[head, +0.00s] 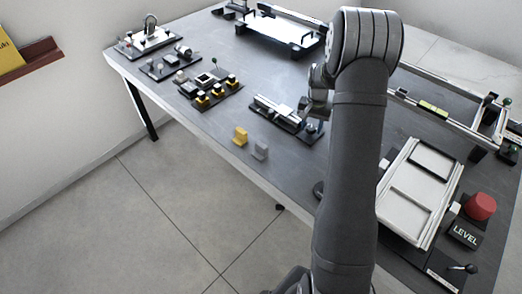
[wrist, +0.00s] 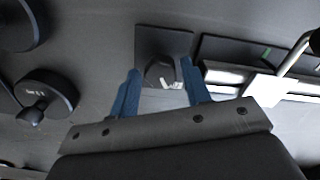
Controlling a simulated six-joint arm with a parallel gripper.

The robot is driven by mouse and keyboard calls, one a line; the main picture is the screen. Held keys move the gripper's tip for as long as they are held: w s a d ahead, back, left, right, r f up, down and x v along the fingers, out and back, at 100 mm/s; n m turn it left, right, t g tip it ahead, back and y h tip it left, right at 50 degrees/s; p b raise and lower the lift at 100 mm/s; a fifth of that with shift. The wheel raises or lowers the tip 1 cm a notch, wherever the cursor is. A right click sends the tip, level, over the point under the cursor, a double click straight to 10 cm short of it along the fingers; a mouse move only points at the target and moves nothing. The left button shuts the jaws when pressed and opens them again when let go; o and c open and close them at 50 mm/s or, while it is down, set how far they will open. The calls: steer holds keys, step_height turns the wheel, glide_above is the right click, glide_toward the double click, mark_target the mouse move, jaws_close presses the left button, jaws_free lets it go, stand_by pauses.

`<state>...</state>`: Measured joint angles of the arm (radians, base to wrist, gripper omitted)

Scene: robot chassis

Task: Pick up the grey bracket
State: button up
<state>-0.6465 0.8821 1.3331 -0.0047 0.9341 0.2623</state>
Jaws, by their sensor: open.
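I do not make out the grey bracket in the wrist view. My gripper (wrist: 160,68) is open, with two blue fingers spread apart and nothing held between them. A dark square plate with a black knob (wrist: 160,72) shows beyond the fingertips. In the head view my arm largely hides the gripper, which is to the right of the grey bracket.
A rail fixture (head: 278,112) lies behind the brackets. Plates with yellow-and-black parts (head: 217,98) are to the left. A white framed panel (head: 412,195) and a red button (head: 481,206) are to the right. The dark table (head: 200,130) is bare around the brackets.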

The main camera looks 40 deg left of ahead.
steer(key=s+a+r+n+h, duration=0.1)
steer(key=s+a+r+n, duration=0.3)
steer(key=s+r+n, duration=0.4)
steer(key=s+a+r+n, duration=0.5)
steer(key=s+r+n, duration=0.15)
steer(key=s, duration=0.35)
glide_above(261, 144)
steer(key=shift+m, duration=0.45)
step_height(261, 144, down, 10)
steer(key=shift+d+f, duration=0.15)
steer(key=shift+f, duration=3)
steer(key=shift+c, duration=0.2)
jaws_close()
